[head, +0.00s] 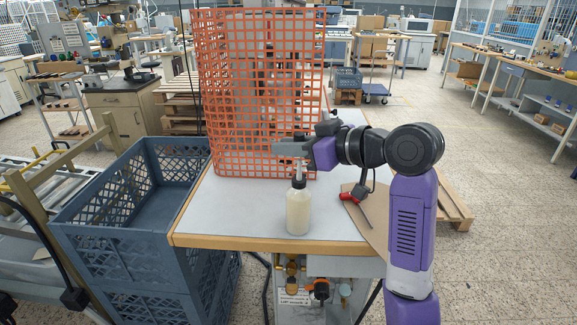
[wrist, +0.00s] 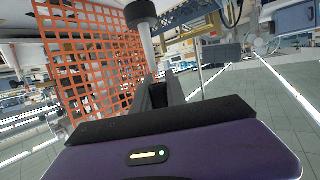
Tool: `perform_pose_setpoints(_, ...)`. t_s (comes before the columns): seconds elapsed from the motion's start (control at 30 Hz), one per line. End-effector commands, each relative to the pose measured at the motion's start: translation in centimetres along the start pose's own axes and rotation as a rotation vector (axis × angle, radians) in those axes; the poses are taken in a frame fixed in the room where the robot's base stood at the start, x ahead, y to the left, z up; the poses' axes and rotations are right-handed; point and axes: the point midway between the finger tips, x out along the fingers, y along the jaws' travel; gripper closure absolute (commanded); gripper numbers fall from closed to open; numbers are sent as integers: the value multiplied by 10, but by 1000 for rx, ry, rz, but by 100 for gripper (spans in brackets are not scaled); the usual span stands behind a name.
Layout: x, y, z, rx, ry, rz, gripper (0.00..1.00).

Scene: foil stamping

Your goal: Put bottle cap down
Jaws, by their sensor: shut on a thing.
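A bottle (head: 298,210) with cream-coloured contents stands upright near the front of the white-topped table (head: 230,215). The bottle cap (head: 298,182) is a dark collar with a white stem, upright at the bottle's neck. My gripper (head: 284,150) is directly above it, reaching in from the right, and is shut on the upper part of the stem. In the wrist view the white stem and dark collar of the cap (wrist: 142,16) extend from between the fingers (wrist: 160,88). I cannot tell whether the collar touches the bottle's neck.
An orange mesh panel (head: 225,120) stands upright behind the gripper. A blue-grey crate (head: 130,240) is left of the table. A small red-handled tool (head: 352,194) lies to the right of the bottle. The tabletop left of the bottle is clear.

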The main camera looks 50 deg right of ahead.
Motion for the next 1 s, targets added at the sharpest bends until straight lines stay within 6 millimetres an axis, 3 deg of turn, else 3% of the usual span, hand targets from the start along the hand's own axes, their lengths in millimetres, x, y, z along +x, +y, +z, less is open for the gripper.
perform_pose_setpoints(0.4, 13, 0, 42, 3, -2, 0, 100)
perform_pose_setpoints(0.83, 15, 0, 48, 0, 0, 0, 100)
perform_pose_setpoints(0.87, 15, 0, 48, -1, 0, 0, 79)
perform_pose_setpoints(0.9, 15, 0, 47, -1, 0, 0, 71)
perform_pose_setpoints(0.97, 15, 0, 47, 0, 0, 0, 61)
perform_pose_setpoints(1.0, 15, 0, 47, 0, 0, 0, 61)
